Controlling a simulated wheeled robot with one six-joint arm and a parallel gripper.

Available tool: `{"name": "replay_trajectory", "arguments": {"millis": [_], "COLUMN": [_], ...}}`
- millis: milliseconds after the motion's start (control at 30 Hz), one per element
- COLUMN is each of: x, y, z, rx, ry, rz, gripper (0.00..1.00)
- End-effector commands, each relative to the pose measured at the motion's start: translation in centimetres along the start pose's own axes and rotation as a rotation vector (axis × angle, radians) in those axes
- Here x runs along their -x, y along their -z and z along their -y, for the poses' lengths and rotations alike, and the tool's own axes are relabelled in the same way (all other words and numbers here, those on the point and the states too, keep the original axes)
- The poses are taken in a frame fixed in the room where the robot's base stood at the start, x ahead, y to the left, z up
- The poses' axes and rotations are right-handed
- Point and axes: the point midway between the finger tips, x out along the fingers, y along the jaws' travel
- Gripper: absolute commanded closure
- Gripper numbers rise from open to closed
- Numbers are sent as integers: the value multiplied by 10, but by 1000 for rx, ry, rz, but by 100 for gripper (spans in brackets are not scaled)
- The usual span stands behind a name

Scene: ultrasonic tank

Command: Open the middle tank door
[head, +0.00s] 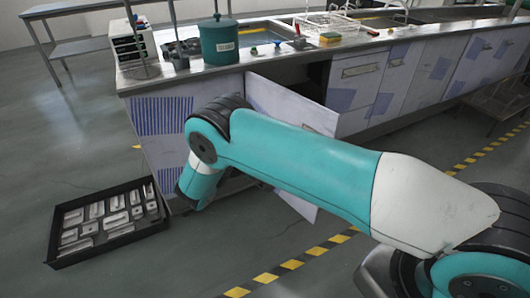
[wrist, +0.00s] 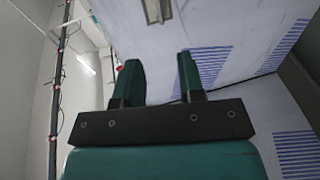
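In the head view a white cabinet door (head: 290,103) stands swung out from the tank bench, with a dark opening behind it. My arm crosses in front of it and hides much of its face. My gripper (wrist: 160,83) shows in the wrist view with its two dark green fingers apart and nothing between them. Beyond the fingertips is a pale panel with blue hatched patches (wrist: 208,65) and a metal handle (wrist: 157,10). The handle is apart from the fingers. In the head view the fingers are hidden. I cannot tell which door the wrist view panel belongs to.
A black tray of metal parts (head: 105,218) lies on the floor at left. The bench top holds a green pot (head: 219,42) and a wire rack (head: 330,24). More closed doors (head: 428,72) run to the right. Yellow-black floor tape (head: 291,264) crosses the open floor.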

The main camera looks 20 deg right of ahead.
Motion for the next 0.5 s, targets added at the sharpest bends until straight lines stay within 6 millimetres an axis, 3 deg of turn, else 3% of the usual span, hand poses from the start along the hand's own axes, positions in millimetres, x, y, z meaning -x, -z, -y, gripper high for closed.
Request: {"name": "replay_trajectory", "arguments": {"millis": [33,200,367,500], "x": [0,0,-23,-64], "y": [0,0,4,14], "z": [0,0,8,26], "rx": [0,0,-10,-41], "ry": [0,2,131,450], "rz": [0,0,48,135], "gripper": [66,100,100,100]}}
